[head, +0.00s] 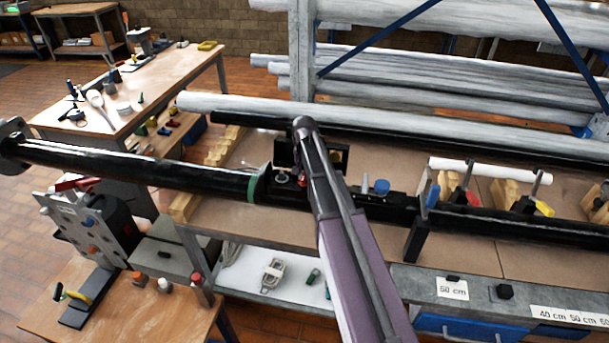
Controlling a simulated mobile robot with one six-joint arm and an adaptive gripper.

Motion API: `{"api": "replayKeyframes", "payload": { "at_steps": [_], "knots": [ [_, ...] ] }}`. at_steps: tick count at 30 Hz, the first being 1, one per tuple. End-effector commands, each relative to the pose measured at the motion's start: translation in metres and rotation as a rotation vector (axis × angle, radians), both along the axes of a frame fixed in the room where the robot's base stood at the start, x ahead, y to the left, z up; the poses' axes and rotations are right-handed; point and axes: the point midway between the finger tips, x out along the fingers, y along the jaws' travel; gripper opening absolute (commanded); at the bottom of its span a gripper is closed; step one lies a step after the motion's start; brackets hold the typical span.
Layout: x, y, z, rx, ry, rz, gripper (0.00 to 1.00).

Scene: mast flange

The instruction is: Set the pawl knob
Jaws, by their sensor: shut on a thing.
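My arm reaches up from the bottom middle to the black mast joint. My gripper (300,176) is at its far end, pointing down and largely hidden behind the arm and a dark plate. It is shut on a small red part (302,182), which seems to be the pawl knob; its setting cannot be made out. The black mast tube (130,165) runs left from there, with a green ring (259,184) near its right end. A blue round knob (381,187) stands to the right of the arm, apart from the gripper.
A winch-like unit (90,232) with red and blue knobs stands at the left. A rack post (301,55) and long grey tubes (440,75) are behind. The bench (465,243) holds wooden blocks and clamps at the right. A small wooden table (110,320) is at lower left.

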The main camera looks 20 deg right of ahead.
Motion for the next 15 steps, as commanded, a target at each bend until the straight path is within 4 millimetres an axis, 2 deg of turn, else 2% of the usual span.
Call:
{"api": "replayKeyframes", "payload": {
  "at_steps": [10, 11, 12, 14, 15],
  "knots": [
    [-0.0023, 0.0003, -0.0005, 0.001, 0.005, -0.005, 0.00],
    [-0.0023, 0.0003, -0.0005, 0.001, 0.005, -0.005, 0.23],
    [-0.0023, 0.0003, -0.0005, 0.001, 0.005, -0.005, 0.35],
    [-0.0020, 0.0003, -0.0005, 0.000, 0.004, -0.004, 0.53],
    [-0.0018, 0.0003, -0.0004, 0.000, 0.004, -0.004, 0.54]
  ]
}}
